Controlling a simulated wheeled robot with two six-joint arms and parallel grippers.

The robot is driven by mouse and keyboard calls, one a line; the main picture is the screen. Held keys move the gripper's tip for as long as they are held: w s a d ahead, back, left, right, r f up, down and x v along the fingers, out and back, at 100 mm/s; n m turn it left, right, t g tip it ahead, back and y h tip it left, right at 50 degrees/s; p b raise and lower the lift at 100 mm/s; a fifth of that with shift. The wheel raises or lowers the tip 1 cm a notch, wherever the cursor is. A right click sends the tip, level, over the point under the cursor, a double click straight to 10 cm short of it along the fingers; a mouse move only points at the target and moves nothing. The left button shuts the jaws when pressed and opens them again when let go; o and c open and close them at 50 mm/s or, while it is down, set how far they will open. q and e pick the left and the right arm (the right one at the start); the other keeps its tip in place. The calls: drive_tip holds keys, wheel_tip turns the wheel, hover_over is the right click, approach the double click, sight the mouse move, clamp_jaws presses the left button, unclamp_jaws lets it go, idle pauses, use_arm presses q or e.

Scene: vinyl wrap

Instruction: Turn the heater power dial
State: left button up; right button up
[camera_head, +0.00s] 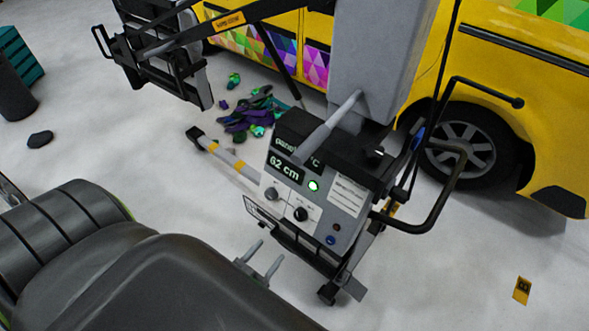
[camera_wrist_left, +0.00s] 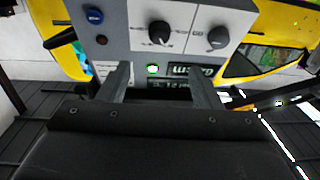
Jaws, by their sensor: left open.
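The heater's control box (camera_head: 325,218) has a grey front panel with a display reading "62 cm", a lit green lamp (camera_head: 313,186) and two black dials. One dial (camera_head: 272,194) is on the left and the other dial (camera_head: 301,214) is nearer the middle. The wrist view shows the panel upside down, with the middle dial (camera_wrist_left: 160,33) and the other dial (camera_wrist_left: 217,38). Their labels are too small to read, so I cannot tell which is power. My left gripper (camera_head: 264,258) is open and empty, in front of the panel, apart from both dials. My right gripper is out of view.
A blue button (camera_head: 331,239) and a dark red one (camera_head: 337,227) sit low on the panel. A black handle (camera_head: 440,205) juts out at the box's right. A yellow vehicle (camera_head: 480,70) stands behind. Scraps of wrap (camera_head: 250,112) lie on the pale floor.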

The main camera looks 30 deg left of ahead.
sight(298, 217)
use_arm(q)
drive_tip(key=w, duration=0.9)
drive_tip(key=w+p, duration=0.1)
drive_tip(key=w, duration=0.3)
drive_tip(key=shift+w+d, duration=0.25)
drive_tip(key=shift+w, duration=0.05)
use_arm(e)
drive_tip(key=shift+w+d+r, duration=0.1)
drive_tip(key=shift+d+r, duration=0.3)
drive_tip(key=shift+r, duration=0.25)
use_arm(q)
drive_tip(key=shift+c, duration=0.3)
drive_tip(key=c, duration=0.9)
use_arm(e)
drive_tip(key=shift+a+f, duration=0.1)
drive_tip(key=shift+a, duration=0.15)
